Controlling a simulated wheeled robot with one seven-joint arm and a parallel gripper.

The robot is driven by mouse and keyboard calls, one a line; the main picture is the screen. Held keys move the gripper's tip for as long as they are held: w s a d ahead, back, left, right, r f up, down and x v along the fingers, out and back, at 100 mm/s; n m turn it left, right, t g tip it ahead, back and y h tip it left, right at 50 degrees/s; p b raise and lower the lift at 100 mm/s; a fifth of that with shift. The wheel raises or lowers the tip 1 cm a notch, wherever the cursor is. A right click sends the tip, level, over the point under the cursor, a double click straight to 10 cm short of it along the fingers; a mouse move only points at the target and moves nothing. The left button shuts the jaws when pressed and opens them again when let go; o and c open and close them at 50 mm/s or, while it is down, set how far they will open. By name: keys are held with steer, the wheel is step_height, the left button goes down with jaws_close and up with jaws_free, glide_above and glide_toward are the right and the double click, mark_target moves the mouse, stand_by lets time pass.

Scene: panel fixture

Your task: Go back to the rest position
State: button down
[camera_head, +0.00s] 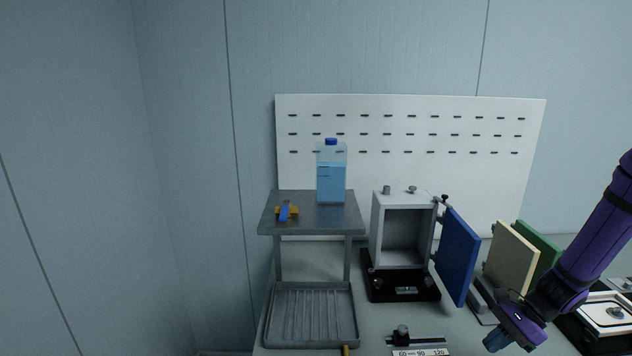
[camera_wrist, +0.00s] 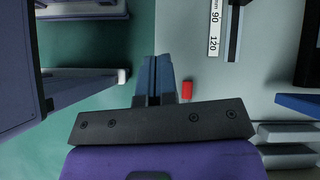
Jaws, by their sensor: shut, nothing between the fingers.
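My gripper (camera_head: 496,341) is at the lower right in the head view, at the end of my purple arm, low over the front of the bench. In the wrist view its two dark fingers (camera_wrist: 154,78) are together with nothing between them. A small red piece (camera_wrist: 187,90) lies just right of the fingers in the wrist view, apart from them as far as I can see. A grey box fixture (camera_head: 377,228) with its blue door (camera_head: 457,256) swung open stands left of my gripper.
A cream panel (camera_head: 511,257) and a green panel (camera_head: 541,247) stand upright close behind my arm. A grey shelf (camera_head: 328,218) holds a blue bottle (camera_head: 331,180); a ribbed tray (camera_head: 311,315) is below. A slide with a scale (camera_head: 420,350) lies at the front edge.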

steer(key=s+a+r+n+h, duration=0.2)
steer(key=a+r+n+h, duration=0.15)
steer(key=r, duration=0.75)
steer(key=s+a+r+n+h, duration=0.2)
steer(key=r+n, duration=0.3)
steer(key=r, duration=0.5)
steer(key=s+a+r+n+t+h, duration=0.3)
steer(key=s+r+n+t, duration=0.3)
steer(key=s+r, duration=0.8)
steer(key=shift+s+r+n, duration=0.4)
steer(key=shift+s+n, duration=0.05)
steer(key=shift+n, duration=0.1)
